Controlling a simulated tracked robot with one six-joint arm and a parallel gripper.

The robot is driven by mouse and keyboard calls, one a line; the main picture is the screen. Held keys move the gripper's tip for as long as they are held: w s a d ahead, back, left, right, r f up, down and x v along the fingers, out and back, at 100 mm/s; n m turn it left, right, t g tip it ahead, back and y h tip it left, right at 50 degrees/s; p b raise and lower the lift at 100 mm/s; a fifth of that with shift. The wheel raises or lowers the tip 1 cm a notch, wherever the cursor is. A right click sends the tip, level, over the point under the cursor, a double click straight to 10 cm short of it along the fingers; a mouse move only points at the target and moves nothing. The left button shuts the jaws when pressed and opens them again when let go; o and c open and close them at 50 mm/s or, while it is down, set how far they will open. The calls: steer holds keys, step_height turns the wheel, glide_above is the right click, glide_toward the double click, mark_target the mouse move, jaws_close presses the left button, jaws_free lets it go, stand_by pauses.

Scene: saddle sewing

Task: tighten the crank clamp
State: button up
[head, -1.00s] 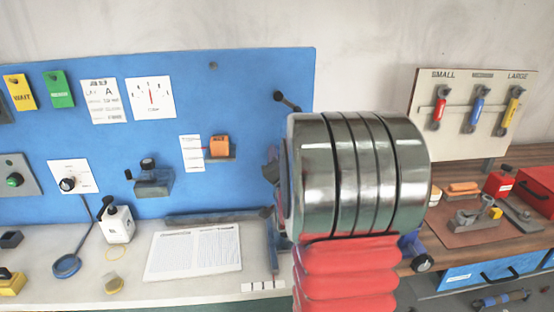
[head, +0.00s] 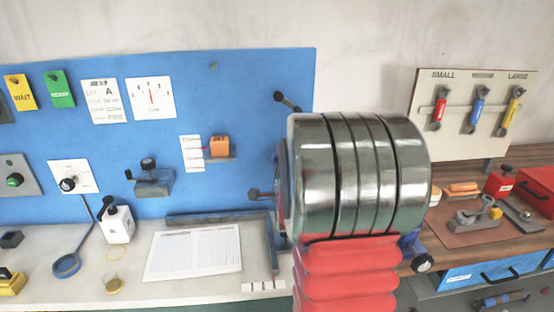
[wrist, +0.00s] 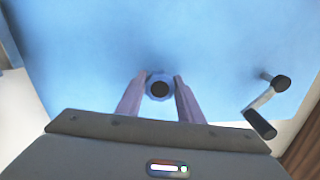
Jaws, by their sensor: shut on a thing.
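In the wrist view, my gripper (wrist: 160,88) points at the blue board (wrist: 110,50), its two fingers either side of a round knob (wrist: 160,89) with a dark centre and bluish rim. The gripper is shut on this knob, seen end-on. A dark crank (wrist: 265,105) with a grey arm and black handle stands out to the right of the fingers, apart from them. In the head view, my metal arm joint hides the gripper and the knob. A dark crank handle (head: 287,102) shows at the board's right edge. A short dark rod with a round end (head: 260,194) shows lower, beside my arm.
The blue board (head: 235,100) fills the left and centre. Below it, a pale bench holds a printed sheet (head: 195,252) and a white bottle (head: 118,225). A tool panel (head: 460,140) and red boxes (head: 536,193) are at right.

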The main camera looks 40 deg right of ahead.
steer(key=shift+f+m, duration=0.2)
steer(key=shift+m, duration=0.1)
steer(key=o, duration=1.1)
steer(key=shift+r, duration=0.1)
steer(key=shift+c, duration=0.2)
